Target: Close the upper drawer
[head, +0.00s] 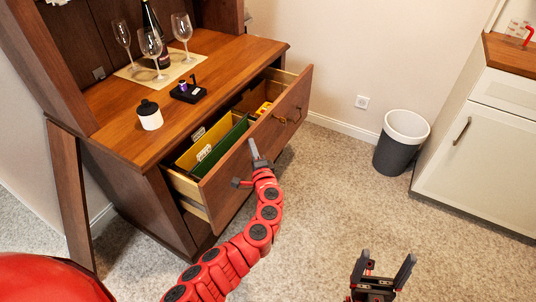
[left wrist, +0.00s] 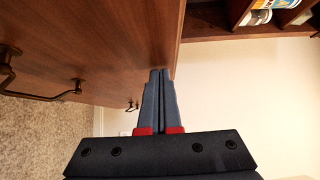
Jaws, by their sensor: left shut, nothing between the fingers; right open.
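The upper drawer (head: 225,195) of the brown wooden hutch (head: 165,112) is pulled out, with its inside in view from above. Yellow and green folders (head: 220,146) stand in it. My left gripper (head: 252,145) is shut and empty, with its fingertips at the drawer's front panel; I cannot tell whether they touch it. In the left wrist view, the shut fingers (left wrist: 158,75) point along a brown wood panel (left wrist: 110,40) with dark handles (left wrist: 75,90). My right gripper (head: 386,258) is open and empty over the carpet, away from the drawer.
Wine glasses (head: 151,45) and a bottle stand on a mat on the hutch top, near a white jar (head: 149,115) and a small black stand (head: 188,93). A grey bin (head: 402,142) and white cabinet (head: 480,150) stand at right. Carpet between is clear.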

